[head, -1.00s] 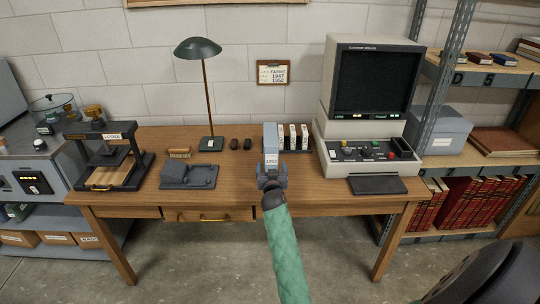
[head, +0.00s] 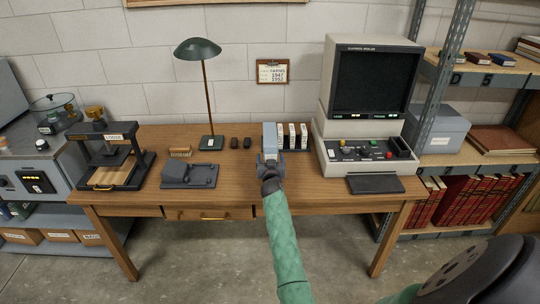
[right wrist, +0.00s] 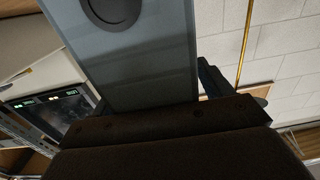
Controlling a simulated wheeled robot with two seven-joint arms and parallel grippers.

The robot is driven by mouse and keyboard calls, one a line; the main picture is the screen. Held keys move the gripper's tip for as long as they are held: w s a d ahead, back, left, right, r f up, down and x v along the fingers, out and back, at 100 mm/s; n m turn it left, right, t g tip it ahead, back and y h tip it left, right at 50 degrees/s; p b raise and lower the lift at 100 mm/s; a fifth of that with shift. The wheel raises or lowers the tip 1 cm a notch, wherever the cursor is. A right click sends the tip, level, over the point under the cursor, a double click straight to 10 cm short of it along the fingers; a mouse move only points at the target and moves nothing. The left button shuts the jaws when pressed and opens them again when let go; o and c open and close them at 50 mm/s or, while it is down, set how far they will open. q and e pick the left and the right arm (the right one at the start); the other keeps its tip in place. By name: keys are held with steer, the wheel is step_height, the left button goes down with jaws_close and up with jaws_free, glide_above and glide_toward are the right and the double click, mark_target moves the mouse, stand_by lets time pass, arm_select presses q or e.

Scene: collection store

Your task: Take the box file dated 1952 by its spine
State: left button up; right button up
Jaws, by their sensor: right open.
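The blue-grey box file (head: 270,136) stands upright on the desk, at the left end of a short row of files. Its label is hidden behind my gripper now; a 1952 label showed there earlier. My right gripper (head: 269,162) is at the file's near, spine end, with its jaws open. In the right wrist view the file (right wrist: 135,70) fills the space ahead of the dark gripper, its round finger hole showing at the top. One finger (right wrist: 214,80) stands to the right of the file; the other is hidden. My left gripper is not in view.
White-labelled files (head: 292,137) stand close on the right, then a microfilm reader (head: 367,160). A lamp (head: 205,100), stapler-like grey device (head: 190,175) and press (head: 108,160) are to the left. A wall card (head: 272,71) lists 1947 and 1952. The front desk strip is mostly clear.

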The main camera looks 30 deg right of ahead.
steer(key=c, duration=1.4)
steer(key=shift+c, duration=0.2)
